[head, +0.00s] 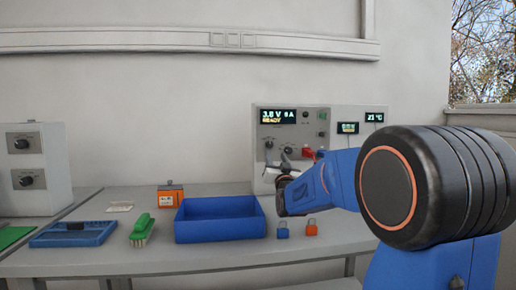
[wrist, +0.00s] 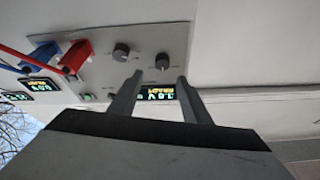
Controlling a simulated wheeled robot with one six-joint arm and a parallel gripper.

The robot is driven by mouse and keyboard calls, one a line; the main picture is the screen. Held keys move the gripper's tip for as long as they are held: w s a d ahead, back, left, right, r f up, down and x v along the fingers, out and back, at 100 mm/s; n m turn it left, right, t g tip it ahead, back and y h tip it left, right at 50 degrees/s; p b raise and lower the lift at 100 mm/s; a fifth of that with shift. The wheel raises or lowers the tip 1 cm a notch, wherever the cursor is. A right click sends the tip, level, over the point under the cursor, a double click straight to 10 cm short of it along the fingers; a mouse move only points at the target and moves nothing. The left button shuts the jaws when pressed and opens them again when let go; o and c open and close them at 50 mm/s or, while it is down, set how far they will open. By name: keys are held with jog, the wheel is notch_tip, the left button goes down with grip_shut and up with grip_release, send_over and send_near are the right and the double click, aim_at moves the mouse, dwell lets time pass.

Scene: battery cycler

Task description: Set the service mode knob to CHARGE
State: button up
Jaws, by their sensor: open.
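The battery cycler's grey panel (head: 262,134) stands on the bench, with a lit display (head: 279,116) reading 3.8 V, 8 A and READY. Two dark knobs sit below it, a left knob (head: 268,145) and a right knob (head: 288,150). Their labels are too small to read, so I cannot tell which is the service mode knob or its setting. My gripper (head: 277,164) is open in front of the lower panel. In the wrist view the panel appears upside down; one knob (wrist: 162,61) lies just beyond and between my fingertips (wrist: 160,76), and the other (wrist: 121,52) is left of them.
A red plug (wrist: 75,55) and a blue plug (wrist: 44,52) with cables sit beside the knobs. Another knobbed unit (head: 40,168) stands left.

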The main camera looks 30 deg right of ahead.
aim_at(270, 145)
jog(key=shift+a+x, duration=0.2)
jog(key=shift+x, duration=3.7)
jog(key=shift+w, duration=0.15)
jog(key=shift+c, duration=0.6)
jog(key=c, duration=0.9)
